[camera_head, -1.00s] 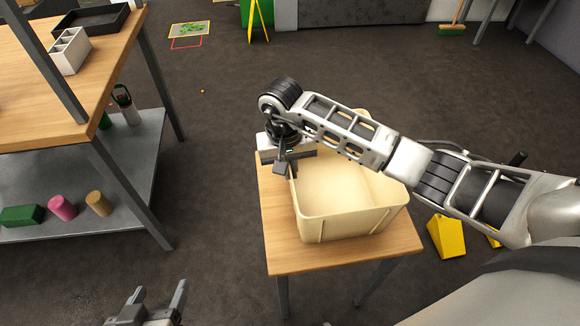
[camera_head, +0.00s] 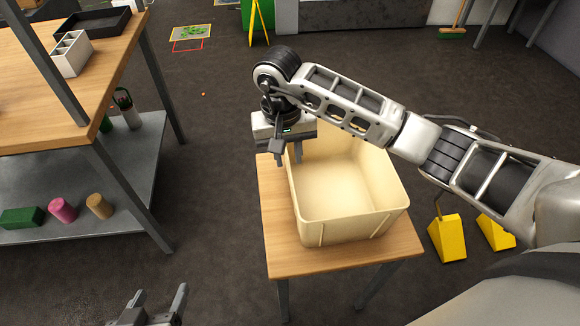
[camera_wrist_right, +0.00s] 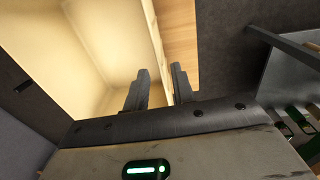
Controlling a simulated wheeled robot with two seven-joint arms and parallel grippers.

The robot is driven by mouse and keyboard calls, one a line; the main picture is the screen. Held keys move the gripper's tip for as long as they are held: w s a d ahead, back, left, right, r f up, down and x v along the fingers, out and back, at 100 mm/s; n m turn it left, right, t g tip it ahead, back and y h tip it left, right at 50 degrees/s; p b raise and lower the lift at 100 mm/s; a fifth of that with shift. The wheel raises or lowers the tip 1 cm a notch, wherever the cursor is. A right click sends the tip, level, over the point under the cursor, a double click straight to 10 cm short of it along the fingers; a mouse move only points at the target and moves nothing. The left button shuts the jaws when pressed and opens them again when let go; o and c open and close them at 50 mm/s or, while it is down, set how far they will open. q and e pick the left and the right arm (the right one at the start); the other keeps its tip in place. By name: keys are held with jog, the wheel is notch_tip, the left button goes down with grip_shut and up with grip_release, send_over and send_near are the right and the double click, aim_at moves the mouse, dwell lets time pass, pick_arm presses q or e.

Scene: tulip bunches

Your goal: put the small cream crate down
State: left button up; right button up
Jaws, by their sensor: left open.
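The small cream crate (camera_head: 350,232) sits upright and empty on a small wooden table (camera_head: 295,262), its base resting on the top. My right gripper (camera_head: 287,160) is at the crate's left wall, near the far left corner, pointing down. In the right wrist view its two fingers (camera_wrist_right: 161,72) are apart, with the rim of the crate (camera_wrist_right: 152,28) running between or just beyond them; I cannot tell exactly how deep. It grips nothing. My left gripper (camera_head: 150,306) is open and empty at the bottom left, away from the table.
A wooden bench (camera_head: 60,110) with a grey lower shelf (camera_head: 140,180) stands at left, holding a white divided box (camera_head: 70,55), a black tray (camera_head: 95,22) and several small objects. Yellow wedges (camera_head: 447,238) lie on the floor at right. Floor between bench and table is clear.

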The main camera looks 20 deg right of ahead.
notch_tip(320, 180, up, 6)
jog(key=shift+a, duration=0.2)
dwell(0.4)
